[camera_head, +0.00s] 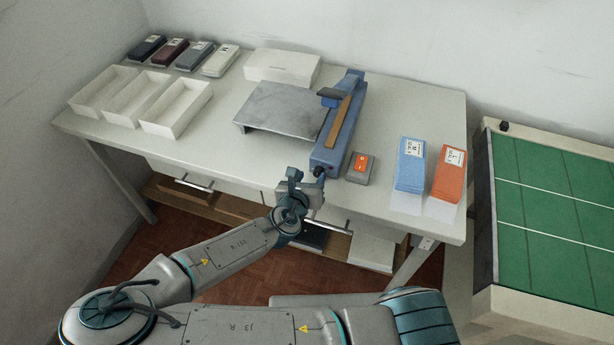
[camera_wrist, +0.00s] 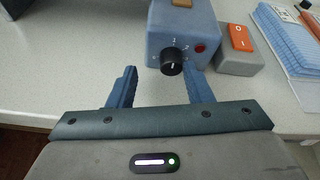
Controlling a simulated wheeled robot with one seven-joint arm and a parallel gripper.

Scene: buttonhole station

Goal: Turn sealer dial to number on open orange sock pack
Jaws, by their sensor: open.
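The blue sealer (camera_head: 340,130) stands on the table with its front end toward me. Its black dial (camera_wrist: 172,62) is on the front face, with white digits around it; 1 and 2 are legible. My gripper (camera_wrist: 159,68) is open and empty in front of the dial, which shows between the fingertips, closer to the right finger. In the head view my gripper (camera_head: 301,188) is just in front of the sealer. The orange sock pack (camera_head: 449,178) lies at the table's right with a white label; its number is too small to read.
A grey switch box (camera_wrist: 240,62) with an orange rocker is right of the sealer. Blue packs (camera_head: 410,168) lie beside the orange one. White trays (camera_head: 176,105) and several dark and pale packs are at left. A green-topped table (camera_head: 555,215) stands at right.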

